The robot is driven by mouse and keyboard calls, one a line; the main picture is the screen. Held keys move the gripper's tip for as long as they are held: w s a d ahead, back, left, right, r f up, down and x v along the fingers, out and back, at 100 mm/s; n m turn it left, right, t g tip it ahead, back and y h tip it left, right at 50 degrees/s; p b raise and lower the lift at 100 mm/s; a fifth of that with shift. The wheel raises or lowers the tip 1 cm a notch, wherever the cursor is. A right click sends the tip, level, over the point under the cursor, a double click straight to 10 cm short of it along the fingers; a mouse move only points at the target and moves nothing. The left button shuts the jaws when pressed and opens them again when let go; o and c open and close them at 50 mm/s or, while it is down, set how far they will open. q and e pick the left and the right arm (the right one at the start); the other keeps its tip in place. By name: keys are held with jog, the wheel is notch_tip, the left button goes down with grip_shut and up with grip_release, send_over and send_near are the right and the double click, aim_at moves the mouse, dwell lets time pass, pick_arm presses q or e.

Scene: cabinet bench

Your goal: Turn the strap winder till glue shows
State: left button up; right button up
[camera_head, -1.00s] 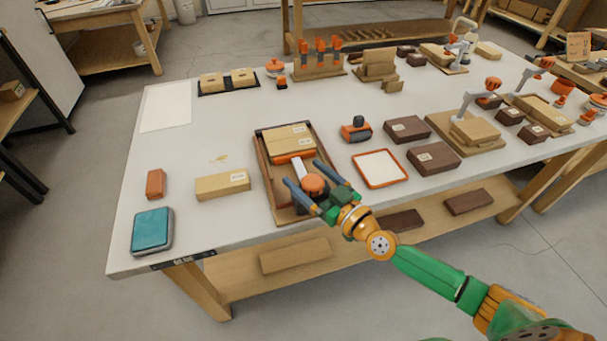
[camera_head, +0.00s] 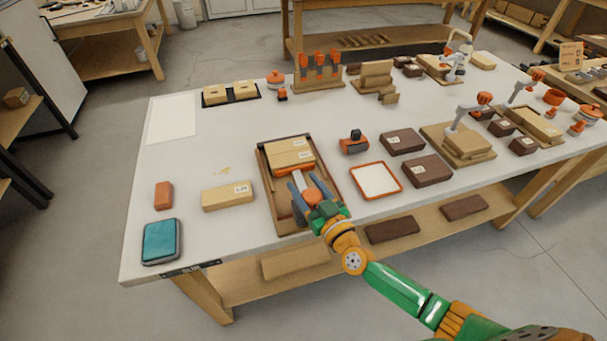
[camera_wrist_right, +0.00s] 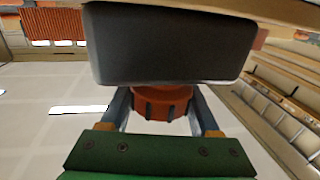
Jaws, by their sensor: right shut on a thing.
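The strap winder's orange knob (camera_head: 313,196) sits near the front of a brown tray (camera_head: 263,176). In the right wrist view the ribbed knob (camera_wrist_right: 162,103) is between the two fingers, with a dark grey block above it. My right gripper (camera_head: 304,180) is shut on the knob. Two light wooden blocks (camera_head: 291,153) lie at the tray's back, with an orange strip (camera_head: 291,169) along their front. At this size I cannot tell whether glue shows at their joint. My left gripper is not in view.
A white pad in an orange frame (camera_head: 376,181) and an orange-grey tool (camera_head: 354,142) stand right of the tray. A wooden block (camera_head: 228,196), an orange block (camera_head: 163,195) and a teal pad (camera_head: 160,241) lie left.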

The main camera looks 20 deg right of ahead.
aim_at(315, 205)
jog(key=h, duration=0.1)
jog(key=m+h+p, duration=0.1)
jog(key=m+h, duration=0.1)
jog(key=shift+d+r+p, duration=0.25)
jog(key=shift+r+p, duration=0.05)
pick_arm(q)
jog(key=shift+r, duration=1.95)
pick_arm(e)
jog(key=shift+d+f+m+h, duration=0.15)
jog(key=shift+m+h, duration=0.2)
jog(key=shift+h, duration=0.2)
jog(key=shift+d+f+m+h, duration=0.15)
jog(key=shift+m+h, duration=0.2)
jog(key=shift+h, duration=0.2)
jog(key=shift+a, duration=0.1)
jog(key=o, duration=1.4)
jog(key=shift+c, duration=0.2)
jog(key=s+p, duration=0.1)
jog(key=s, duration=0.6)
jog(key=shift+s+a, duration=0.1)
jog(key=shift+a, duration=0.1)
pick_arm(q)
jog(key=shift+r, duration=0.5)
